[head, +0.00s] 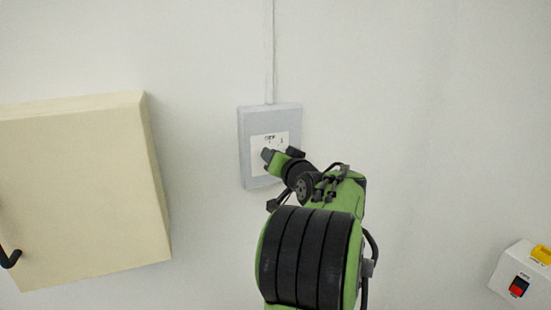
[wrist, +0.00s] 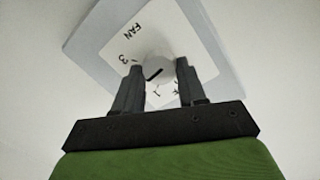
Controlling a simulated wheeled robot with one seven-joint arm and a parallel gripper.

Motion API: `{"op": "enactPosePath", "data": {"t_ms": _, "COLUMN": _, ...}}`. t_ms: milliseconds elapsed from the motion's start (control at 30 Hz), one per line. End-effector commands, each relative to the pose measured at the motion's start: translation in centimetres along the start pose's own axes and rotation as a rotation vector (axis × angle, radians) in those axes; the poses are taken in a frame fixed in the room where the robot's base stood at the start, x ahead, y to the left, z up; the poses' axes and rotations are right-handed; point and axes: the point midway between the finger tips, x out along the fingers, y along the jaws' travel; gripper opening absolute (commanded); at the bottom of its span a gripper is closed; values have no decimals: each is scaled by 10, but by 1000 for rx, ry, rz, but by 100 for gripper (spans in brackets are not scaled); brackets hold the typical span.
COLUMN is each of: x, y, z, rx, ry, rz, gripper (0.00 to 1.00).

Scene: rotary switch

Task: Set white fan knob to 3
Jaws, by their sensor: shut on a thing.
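The white fan knob (wrist: 157,66) shows in the wrist view, with a short black pointer line on its face. It sits on a white label plate marked FAN, on a grey wall box (head: 256,112). My gripper (wrist: 160,74) has one finger on each side of the knob and is shut on it. The digit 3 shows left of the knob and a 1 below it. The black line runs slantwise, its lower left end between the 3 and the 1. In the head view my gripper (head: 282,154) covers the knob.
A cream cabinet (head: 80,190) with a black handle (head: 9,258) is on the wall at left. A white box (head: 520,268) with a red and black switch is at lower right. A cable (head: 270,50) runs up from the grey box. The wall right of it is bare.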

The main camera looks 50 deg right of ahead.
Motion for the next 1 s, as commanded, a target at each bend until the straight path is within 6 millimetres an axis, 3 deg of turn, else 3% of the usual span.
{"op": "enactPosePath", "data": {"t_ms": 600, "x": 0, "y": 4, "z": -1, "rx": 574, "ry": -37, "rz": -46, "gripper": 10}}
{"op": "enactPosePath", "data": {"t_ms": 1000, "x": 0, "y": 4, "z": 0, "rx": 824, "ry": -51, "rz": -69, "gripper": 10}}
